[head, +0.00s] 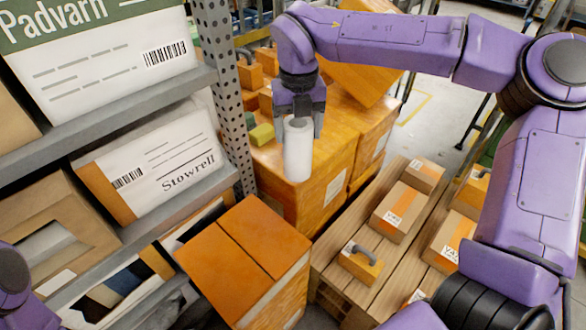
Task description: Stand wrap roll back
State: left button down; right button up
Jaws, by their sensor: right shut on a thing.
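A white wrap roll (298,150) hangs upright in my right gripper (298,122), which is shut around its upper end. The roll shows in front of a large orange-brown box (334,150); I cannot tell whether its lower end touches the box or is apart from it. My right arm reaches in from the right across the top of the view. Only a purple part of my left arm shows at the lower left edge, and my left gripper is not in view.
A grey rack with labelled boxes (158,160) fills the left, with a perforated upright (222,80). An orange box (245,258) stands at the lower middle. A wooden pallet (330,262) holds several small cartons (398,212). Small green blocks (262,134) lie beyond the upright.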

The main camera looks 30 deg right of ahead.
jog(key=shift+d+r+m, duration=0.15)
jog(key=shift+d+m, duration=0.1)
jog(key=shift+m, duration=0.45)
jog(key=shift+w+d+p, duration=0.15)
jog(key=shift+w+p, duration=0.15)
jog(key=shift+w, duration=0.05)
jog(key=w+d+f+p, duration=0.2)
jog(key=w+f+p, duration=0.1)
jog(key=w+f, duration=0.3)
jog(key=w+d+f+p, duration=0.2)
jog(key=w+f+p, duration=0.1)
jog(key=w+f, duration=0.3)
jog(key=shift+w+d+f, duration=0.15)
jog(key=shift+d+f, duration=0.25)
jog(key=shift+f, duration=0.2)
jog(key=o, duration=1)
jog(key=shift+f, duration=0.1)
jog(key=shift+c, duration=0.2)
jog(key=o, duration=0.4)
